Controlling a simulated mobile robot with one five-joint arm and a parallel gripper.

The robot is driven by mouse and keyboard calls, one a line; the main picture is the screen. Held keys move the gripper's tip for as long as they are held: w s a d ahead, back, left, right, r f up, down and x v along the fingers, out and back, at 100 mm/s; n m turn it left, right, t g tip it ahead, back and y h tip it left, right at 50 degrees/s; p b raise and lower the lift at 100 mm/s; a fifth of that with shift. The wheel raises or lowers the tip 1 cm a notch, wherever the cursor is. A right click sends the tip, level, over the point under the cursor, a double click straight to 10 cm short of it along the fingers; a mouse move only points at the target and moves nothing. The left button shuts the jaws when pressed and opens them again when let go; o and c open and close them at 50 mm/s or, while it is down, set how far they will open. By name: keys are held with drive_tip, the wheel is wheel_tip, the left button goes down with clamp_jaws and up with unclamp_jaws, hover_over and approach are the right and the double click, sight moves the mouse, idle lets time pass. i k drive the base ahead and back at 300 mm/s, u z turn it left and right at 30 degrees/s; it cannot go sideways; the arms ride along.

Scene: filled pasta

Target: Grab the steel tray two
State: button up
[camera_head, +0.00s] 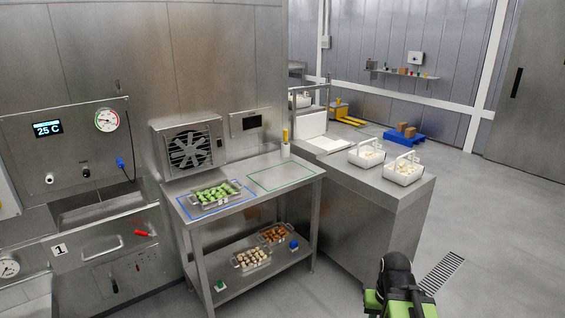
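Several trays are in view, and I cannot read which is number two. One steel tray (222,203) with green filled pasta stands on the steel table, inside a blue outline. Two more wire-handled trays are on the lower shelf: one with pale round pieces (254,266) and one with orange-brown pieces (278,239). Two light trays with arched handles stand on the right counter, a rear one (366,161) and a front one (403,179), both holding pale pieces. A black and green part of my arm shows at the bottom right; my gripper's fingertips are not visible.
A green outline (280,174) on the table is empty. A bottle with a yellow top (285,145) stands at the table's back edge. A machine with a gauge (107,120) and drawer is at left.

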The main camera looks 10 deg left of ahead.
sight(211, 195)
drive_tip(key=u, duration=0.85)
drive_tip(key=i, duration=1.85)
drive_tip(key=u, duration=1.55)
drive_tip(key=i, duration=0.85)
drive_tip(key=u, duration=0.3)
